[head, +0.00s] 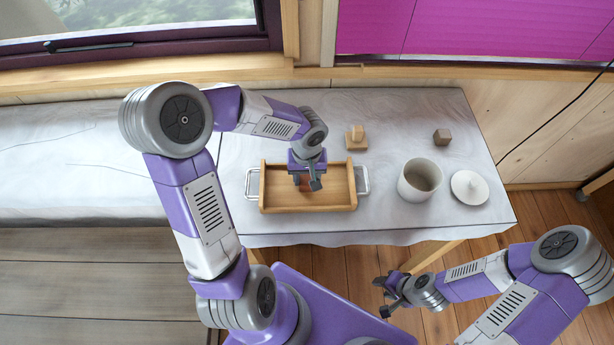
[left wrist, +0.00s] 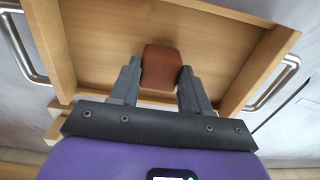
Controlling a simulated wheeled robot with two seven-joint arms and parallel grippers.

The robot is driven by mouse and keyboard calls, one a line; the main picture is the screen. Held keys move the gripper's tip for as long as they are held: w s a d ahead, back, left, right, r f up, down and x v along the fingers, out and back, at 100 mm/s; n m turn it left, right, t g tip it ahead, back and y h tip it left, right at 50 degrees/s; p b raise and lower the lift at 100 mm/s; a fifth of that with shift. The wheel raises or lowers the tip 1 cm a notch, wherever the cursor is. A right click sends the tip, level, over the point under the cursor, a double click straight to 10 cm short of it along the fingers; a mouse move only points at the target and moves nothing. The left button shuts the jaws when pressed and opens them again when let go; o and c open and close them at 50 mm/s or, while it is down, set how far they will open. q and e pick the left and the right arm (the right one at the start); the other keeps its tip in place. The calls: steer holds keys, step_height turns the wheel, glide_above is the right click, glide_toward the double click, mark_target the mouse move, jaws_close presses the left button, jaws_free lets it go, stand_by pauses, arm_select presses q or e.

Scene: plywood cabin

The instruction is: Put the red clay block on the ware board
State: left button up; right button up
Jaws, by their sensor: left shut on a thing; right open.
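The red clay block (left wrist: 161,68) is reddish brown and sits between the fingers of my left gripper (left wrist: 158,88), which is shut on it. In the head view the left gripper (head: 309,185) is over the wooden ware board (head: 335,199), a tray with raised sides and metal handles, and the block (head: 304,184) is mostly hidden under it. I cannot tell whether the block touches the board's floor. My right gripper (head: 388,295) is open and empty, low in front of the table, away from the board.
The board stands on a cloth-covered table (head: 400,120). A wooden stamp-like piece (head: 356,139) is behind it. To the right are a beige pot (head: 419,180), a white lid with a knob (head: 469,187) and a small brown cube (head: 442,137). The table's back right is mostly clear.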

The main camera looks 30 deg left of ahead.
mark_target(307, 184)
arm_select(q)
steer(key=shift+f, duration=0.15)
steer(key=o, duration=1.1)
steer(key=shift+o, duration=0.2)
steer(key=shift+r, duration=0.3)
step_height(307, 184, up, 12)
steer(key=p, duration=0.2)
steer(key=shift+f, duration=0.1)
